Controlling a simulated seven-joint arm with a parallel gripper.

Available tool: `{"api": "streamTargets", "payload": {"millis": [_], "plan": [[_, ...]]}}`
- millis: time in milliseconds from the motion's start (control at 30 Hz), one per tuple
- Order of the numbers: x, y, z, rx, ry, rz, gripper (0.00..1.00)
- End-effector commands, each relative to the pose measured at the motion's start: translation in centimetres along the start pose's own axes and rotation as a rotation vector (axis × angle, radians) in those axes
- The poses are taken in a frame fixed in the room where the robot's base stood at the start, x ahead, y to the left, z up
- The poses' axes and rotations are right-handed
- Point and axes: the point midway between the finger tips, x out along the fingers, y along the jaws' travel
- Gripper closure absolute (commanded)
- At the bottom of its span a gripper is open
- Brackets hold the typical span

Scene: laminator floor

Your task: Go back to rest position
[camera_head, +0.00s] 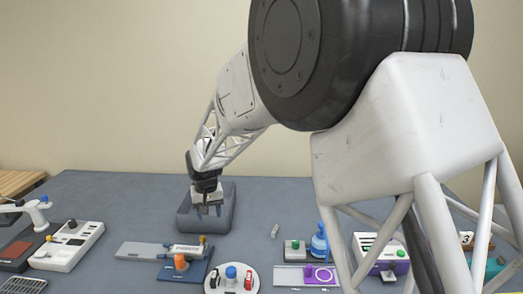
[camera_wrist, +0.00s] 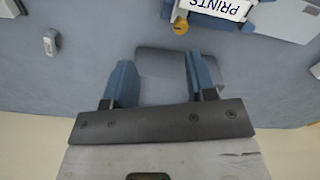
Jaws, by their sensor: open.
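My gripper (camera_head: 208,210) is at the back of the table, at a grey open bin (camera_head: 184,222). In the wrist view its two blue fingers (camera_wrist: 159,62) are spread apart with nothing held between them. A grey shape, likely part of the bin (camera_wrist: 165,63), shows between and behind the fingers. My arm reaches down to the bin from the upper right in the head view. The exact height of the fingertips over the bin floor is hard to tell.
A grey-blue table (camera_head: 130,205) holds several devices. A blue bottle (camera_head: 319,243) stands to the right. A "PRINTS" label (camera_wrist: 222,8) shows in the wrist view.

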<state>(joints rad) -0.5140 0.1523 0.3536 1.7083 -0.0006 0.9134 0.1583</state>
Motion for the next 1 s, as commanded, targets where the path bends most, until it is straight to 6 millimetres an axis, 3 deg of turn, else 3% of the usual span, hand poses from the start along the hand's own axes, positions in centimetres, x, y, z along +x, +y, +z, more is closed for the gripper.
{"api": "streamTargets", "payload": {"millis": [500,1000], "plan": [[-8.3,10.5,10.4,0.094,0.055,0.000,0.49],[-13.3,17.9,23.1,0.186,0.109,0.008,0.49]]}}
